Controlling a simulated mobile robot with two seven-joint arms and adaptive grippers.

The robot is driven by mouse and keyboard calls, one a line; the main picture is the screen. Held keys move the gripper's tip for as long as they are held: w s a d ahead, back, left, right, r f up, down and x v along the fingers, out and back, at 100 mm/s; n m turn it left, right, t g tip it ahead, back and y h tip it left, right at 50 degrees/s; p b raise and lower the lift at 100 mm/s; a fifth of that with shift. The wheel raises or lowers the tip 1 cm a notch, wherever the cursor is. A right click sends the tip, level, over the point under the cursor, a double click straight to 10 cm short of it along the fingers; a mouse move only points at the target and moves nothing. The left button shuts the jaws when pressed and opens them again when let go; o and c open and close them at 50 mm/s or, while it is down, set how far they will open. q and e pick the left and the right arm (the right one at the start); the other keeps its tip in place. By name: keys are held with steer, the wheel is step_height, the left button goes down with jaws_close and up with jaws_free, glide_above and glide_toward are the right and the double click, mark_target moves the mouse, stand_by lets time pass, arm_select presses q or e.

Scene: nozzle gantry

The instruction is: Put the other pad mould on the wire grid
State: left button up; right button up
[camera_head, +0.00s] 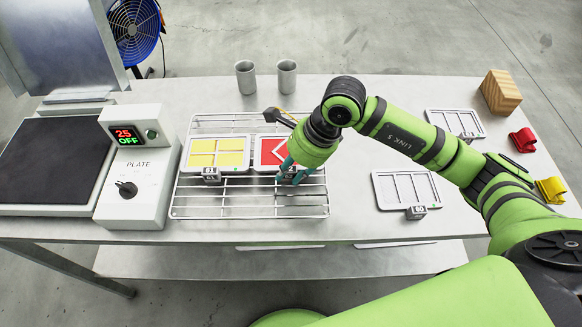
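The wire grid (250,207) lies on the table right of the plate controller. A pad mould with yellow pads (216,153) rests on its left part, with a numbered block at its front edge. A pad mould with a red pad and white chevron (267,149) lies beside it on the grid, partly covered by my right arm. My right gripper (290,174) is at the front edge of the red mould, with its teal fingers around where a block would sit. Whether they press on anything is hidden. My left gripper is not in view.
An empty white tray mould (405,190) lies on the right, and another (455,122) behind my arm. Two grey cups (245,77) stand at the back. A wooden block (500,92), red clip (522,140) and yellow clip (550,189) are at far right. The plate controller (138,160) reads OFF.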

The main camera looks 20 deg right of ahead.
steer(key=o, duration=0.4)
steer(key=b+v, duration=0.3)
steer(key=v, duration=0.9)
steer(key=shift+r, duration=0.15)
